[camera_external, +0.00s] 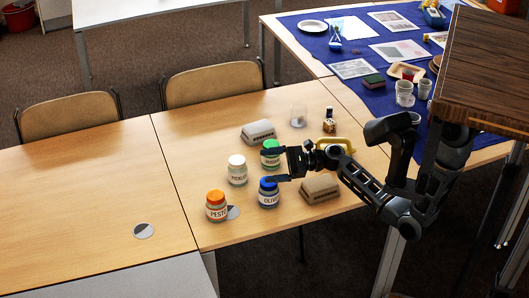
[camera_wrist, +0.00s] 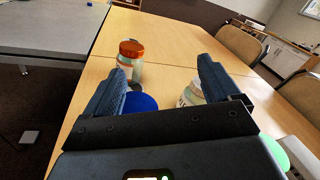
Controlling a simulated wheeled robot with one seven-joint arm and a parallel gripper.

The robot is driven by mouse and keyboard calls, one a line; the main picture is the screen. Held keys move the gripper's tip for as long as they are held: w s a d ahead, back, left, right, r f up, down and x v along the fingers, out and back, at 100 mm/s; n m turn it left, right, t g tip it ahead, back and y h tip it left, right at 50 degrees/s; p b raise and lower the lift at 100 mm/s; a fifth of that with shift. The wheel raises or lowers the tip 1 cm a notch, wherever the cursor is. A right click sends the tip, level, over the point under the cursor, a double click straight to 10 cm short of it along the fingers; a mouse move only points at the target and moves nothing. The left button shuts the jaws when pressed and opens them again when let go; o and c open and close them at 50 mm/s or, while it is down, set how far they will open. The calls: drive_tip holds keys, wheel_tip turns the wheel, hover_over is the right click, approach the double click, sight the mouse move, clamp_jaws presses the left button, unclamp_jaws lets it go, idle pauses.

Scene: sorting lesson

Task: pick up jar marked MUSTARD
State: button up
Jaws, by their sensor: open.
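A jar with a green lid (camera_external: 271,145) stands at the back right of the jar group; its label is partly covered and seems to read MUSTARD. Its green lid also shows at the lower right edge of the wrist view (camera_wrist: 277,153), outside the fingers. My gripper (camera_external: 270,165) is open and empty, pointing left over the table between the green-lidded jar and the blue-lidded OLIVES jar (camera_external: 268,198). In the wrist view my gripper (camera_wrist: 164,68) shows both fingers apart, with the blue lid (camera_wrist: 142,102) low between them, nearer the left finger.
A white-lidded PICKLES jar (camera_external: 237,174) and an orange-lidded PESTO jar (camera_external: 216,210) stand left of my gripper. Two label-bearing blocks (camera_external: 258,132) (camera_external: 320,189), a clear glass (camera_external: 298,117) and a small bottle (camera_external: 329,121) are nearby. The left table (camera_external: 90,200) is mostly clear.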

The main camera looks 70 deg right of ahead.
drive_tip(key=w+d+f+m+t+h, duration=0.1)
drive_tip(key=d+f+m+t+h, duration=0.15)
drive_tip(key=d+m, duration=0.65)
drive_tip(key=h+b, duration=0.1)
drive_tip(key=h, duration=0.2)
approach(271, 144)
drive_tip(key=w, duration=0.2)
drive_tip(key=shift+w+a+f, duration=0.25)
drive_tip(key=shift+w+f, duration=0.05)
drive_tip(key=shift+f, duration=0.05)
drive_tip(key=shift+w+d+f, duration=0.1)
drive_tip(key=shift+w, duration=0.15)
drive_tip(key=shift+x, duration=3.6)
drive_tip(key=shift+s, duration=0.1)
drive_tip(key=shift+c, duration=0.4)
drive_tip(key=c, duration=1.5)
